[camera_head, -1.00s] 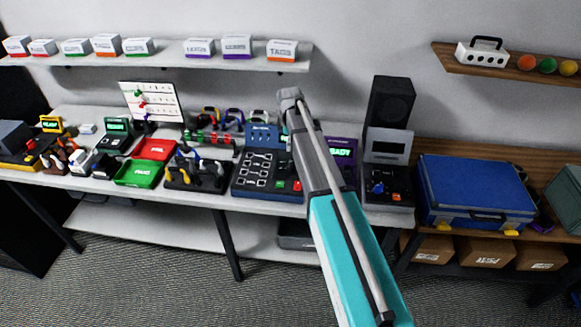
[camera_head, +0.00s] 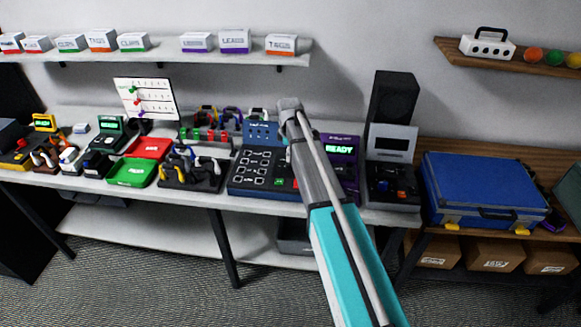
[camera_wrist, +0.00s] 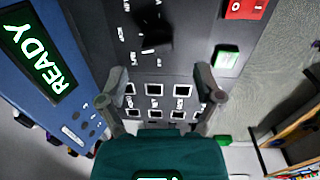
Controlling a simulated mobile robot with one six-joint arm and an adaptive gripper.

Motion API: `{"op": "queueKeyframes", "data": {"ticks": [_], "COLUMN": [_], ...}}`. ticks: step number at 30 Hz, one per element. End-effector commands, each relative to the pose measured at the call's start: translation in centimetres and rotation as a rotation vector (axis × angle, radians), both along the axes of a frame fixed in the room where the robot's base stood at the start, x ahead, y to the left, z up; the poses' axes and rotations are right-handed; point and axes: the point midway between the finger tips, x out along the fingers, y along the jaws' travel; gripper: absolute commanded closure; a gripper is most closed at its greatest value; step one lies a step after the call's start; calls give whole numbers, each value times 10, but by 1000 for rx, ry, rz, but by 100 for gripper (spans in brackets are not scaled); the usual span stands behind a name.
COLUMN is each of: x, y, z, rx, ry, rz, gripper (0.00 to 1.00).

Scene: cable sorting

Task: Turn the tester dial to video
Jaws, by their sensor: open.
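The tester (camera_head: 240,183) is a dark blue box with rows of square sockets, on the bench in the head view. In the wrist view its dark panel (camera_wrist: 195,45) fills the upper middle. The dial (camera_wrist: 154,38) is a black knob on that panel, surrounded by small labels too unclear to read. My gripper (camera_wrist: 158,86) is open and empty, its fingers over the socket rows. The dial lies beyond the fingertips, apart from them. In the head view my arm covers part of the tester and hides the gripper and dial.
A blue panel with a green READY screen (camera_wrist: 48,60) is at the wrist view's left. A red switch (camera_wrist: 245,9) and green button (camera_wrist: 227,57) are at its right.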

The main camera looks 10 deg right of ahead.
Motion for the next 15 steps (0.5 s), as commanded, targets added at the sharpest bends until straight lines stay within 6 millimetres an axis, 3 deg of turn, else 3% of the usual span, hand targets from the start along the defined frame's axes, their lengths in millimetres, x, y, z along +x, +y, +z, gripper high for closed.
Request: {"op": "queueKeyframes", "data": {"ticks": [15], "x": [2], "y": [0], "z": [-42], "rx": [0], "ry": [0], "rz": [1], "gripper": [16]}}
